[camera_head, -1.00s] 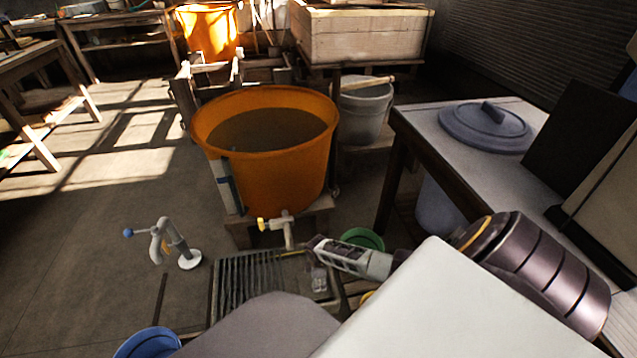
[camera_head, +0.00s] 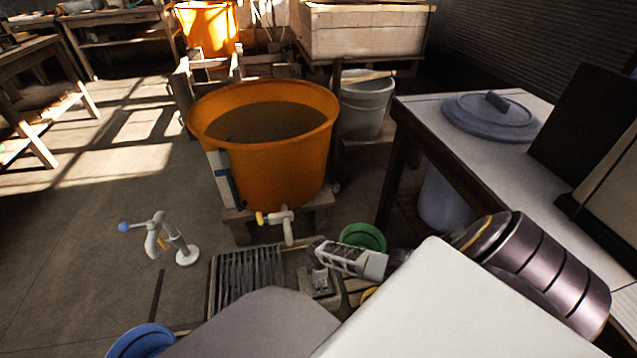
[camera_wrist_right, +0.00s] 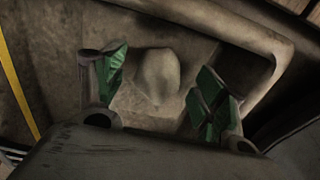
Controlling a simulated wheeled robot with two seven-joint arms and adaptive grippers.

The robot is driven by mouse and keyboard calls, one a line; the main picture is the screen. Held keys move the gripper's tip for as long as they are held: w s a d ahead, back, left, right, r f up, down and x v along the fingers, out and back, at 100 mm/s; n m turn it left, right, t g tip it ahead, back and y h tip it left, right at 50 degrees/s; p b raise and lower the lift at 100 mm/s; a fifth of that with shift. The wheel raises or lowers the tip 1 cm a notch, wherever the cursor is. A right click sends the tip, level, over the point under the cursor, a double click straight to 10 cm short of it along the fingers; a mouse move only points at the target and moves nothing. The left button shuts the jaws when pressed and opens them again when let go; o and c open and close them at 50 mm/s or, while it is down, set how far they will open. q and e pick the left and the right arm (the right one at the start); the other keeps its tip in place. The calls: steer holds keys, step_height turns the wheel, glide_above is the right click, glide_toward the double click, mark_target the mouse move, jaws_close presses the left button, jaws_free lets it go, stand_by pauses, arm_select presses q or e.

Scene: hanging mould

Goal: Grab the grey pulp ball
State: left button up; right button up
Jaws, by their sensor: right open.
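The grey pulp ball (camera_wrist_right: 157,75) is a rough, rounded lump, shown in the right wrist view. It sits in a shallow grey-brown tray (camera_wrist_right: 270,42) with a raised rim. My right gripper (camera_wrist_right: 160,73) is open, with one green-padded finger to each side of the ball. Gaps show between the ball and both fingers, so it is not held. In the head view my right gripper (camera_head: 320,283) reaches low beside the slatted grate, and the ball cannot be made out there. My left gripper is not in view.
An orange tub (camera_head: 265,150) with a tap (camera_head: 287,226) stands behind my right gripper. A green bowl (camera_head: 363,237) is close beside my right arm. The slatted grate (camera_head: 247,272) lies left of the gripper. A white table (camera_head: 440,115) stands right.

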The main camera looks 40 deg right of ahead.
steer(key=shift+c, duration=0.5)
steer(key=c, duration=1.1)
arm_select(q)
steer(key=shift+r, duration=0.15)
arm_select(e)
steer(key=shift+o, duration=0.2)
steer(key=shift+r, duration=0.25)
steer(key=shift+r+p, duration=0.9)
steer(key=shift+r, duration=0.1)
step_height(320, 180, up, 6)
steer(key=p, duration=0.3)
steer(key=shift+p, duration=0.4)
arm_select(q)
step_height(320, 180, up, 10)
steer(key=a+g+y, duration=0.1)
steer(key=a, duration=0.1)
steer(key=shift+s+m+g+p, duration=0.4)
arm_select(e)
steer(key=shift+r, duration=0.75)
